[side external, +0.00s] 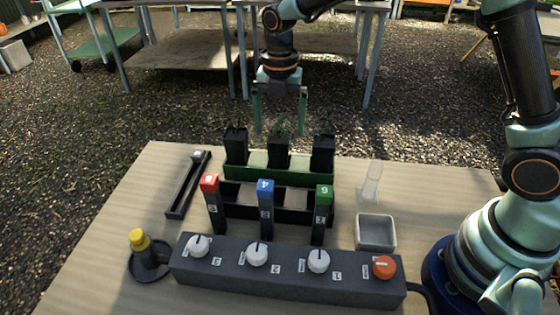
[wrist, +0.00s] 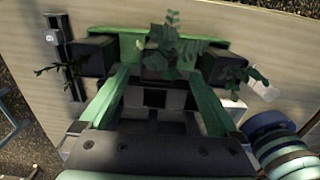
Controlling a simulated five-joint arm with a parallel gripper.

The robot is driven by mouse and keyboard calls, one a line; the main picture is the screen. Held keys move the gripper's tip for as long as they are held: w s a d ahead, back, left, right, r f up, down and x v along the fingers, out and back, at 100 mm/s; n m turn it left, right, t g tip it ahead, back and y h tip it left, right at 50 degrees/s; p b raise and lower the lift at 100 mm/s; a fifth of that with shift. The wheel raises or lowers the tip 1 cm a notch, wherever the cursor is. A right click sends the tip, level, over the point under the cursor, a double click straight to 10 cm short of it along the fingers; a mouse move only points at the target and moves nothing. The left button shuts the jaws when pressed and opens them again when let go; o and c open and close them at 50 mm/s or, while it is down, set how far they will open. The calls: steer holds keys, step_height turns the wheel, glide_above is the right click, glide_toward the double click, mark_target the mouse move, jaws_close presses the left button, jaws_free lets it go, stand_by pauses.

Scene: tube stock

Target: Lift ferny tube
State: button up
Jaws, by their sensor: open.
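Three black square tubes with plants stand in a green rack (side external: 235,172) on the table. The left tube (side external: 236,146) has thin dark leaves in the wrist view. The middle tube (side external: 278,152) carries the fullest foliage (wrist: 165,42), with divided leaves. The right tube (side external: 322,153) has small leaves (wrist: 233,75). Which plant is the ferny one I cannot tell for certain. My gripper (side external: 280,129) is open and empty, pointing down above the middle tube, its fingers to either side of that plant's foliage. In the wrist view my gripper (wrist: 157,76) shows two spread green fingers.
A black rack (side external: 290,212) with red, blue and green-topped posts stands in front. A dark knob panel (side external: 290,271) lies nearer. A black rail (side external: 187,187) lies left, a yellow-knobbed stand (side external: 139,241) front left. A grey tray (side external: 376,233) and pale tag (side external: 371,182) are right.

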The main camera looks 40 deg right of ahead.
mark_target(279, 149)
steer(key=shift+w+f, duration=0.2)
steer(key=shift+f, duration=3.75)
jaws_close()
steer(key=shift+r, duration=0.1)
